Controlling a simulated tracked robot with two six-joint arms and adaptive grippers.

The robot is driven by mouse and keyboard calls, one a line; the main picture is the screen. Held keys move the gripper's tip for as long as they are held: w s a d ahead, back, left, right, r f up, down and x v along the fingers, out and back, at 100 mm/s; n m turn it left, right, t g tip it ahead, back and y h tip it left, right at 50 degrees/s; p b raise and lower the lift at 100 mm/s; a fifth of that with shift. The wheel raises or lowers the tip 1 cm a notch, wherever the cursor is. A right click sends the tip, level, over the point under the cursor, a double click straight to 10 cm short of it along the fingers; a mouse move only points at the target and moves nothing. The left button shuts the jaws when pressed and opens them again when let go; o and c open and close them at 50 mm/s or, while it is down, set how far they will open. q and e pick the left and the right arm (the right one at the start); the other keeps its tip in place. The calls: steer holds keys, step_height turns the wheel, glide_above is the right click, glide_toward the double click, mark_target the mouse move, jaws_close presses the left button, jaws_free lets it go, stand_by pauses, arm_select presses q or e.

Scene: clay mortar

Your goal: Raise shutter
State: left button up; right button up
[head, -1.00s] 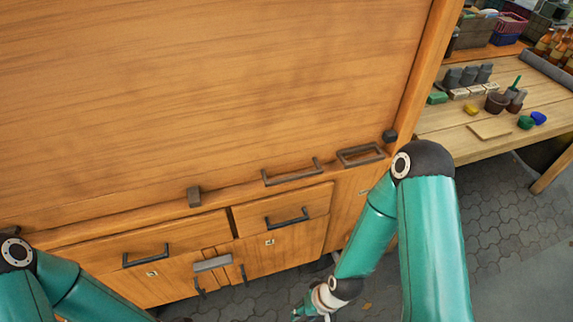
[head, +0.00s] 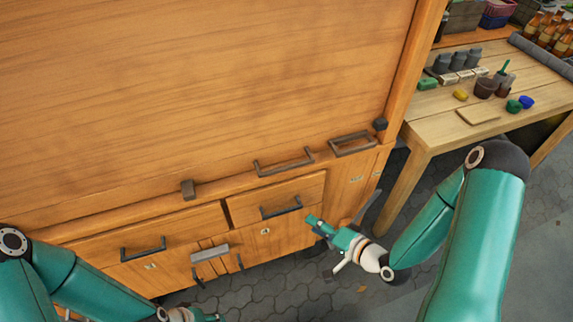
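The shutter (head: 200,90) is a large flat wooden panel filling the upper left of the head view. It is down, with its lower edge at the ledge above the drawers. A dark bar handle (head: 284,167) sits along its lower edge. My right gripper (head: 318,225) is in front of the cabinet, below and right of the handle and apart from it. Its finger opening is too small to make out. My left gripper (head: 208,317) shows only partly at the bottom edge, low in front of the cabinet doors. Its fingers are unclear.
Drawers with dark handles (head: 281,208) are below. A wooden workbench (head: 429,132) with pots, coloured lumps and bottles stands at the right. The paved floor (head: 300,290) is clear.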

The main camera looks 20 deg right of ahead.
steer(key=d+r+m+t, duration=0.3)
steer(key=r+t, duration=0.1)
steer(key=r, duration=0.4)
steer(key=y, duration=0.1)
glide_toward(287, 166)
steer(key=x, duration=0.9)
steer(key=shift+f, duration=0.35)
steer(key=shift+w+a+f, duration=0.1)
steer(key=shift+w+a, duration=0.1)
steer(key=shift+w, duration=0.25)
jaws_close()
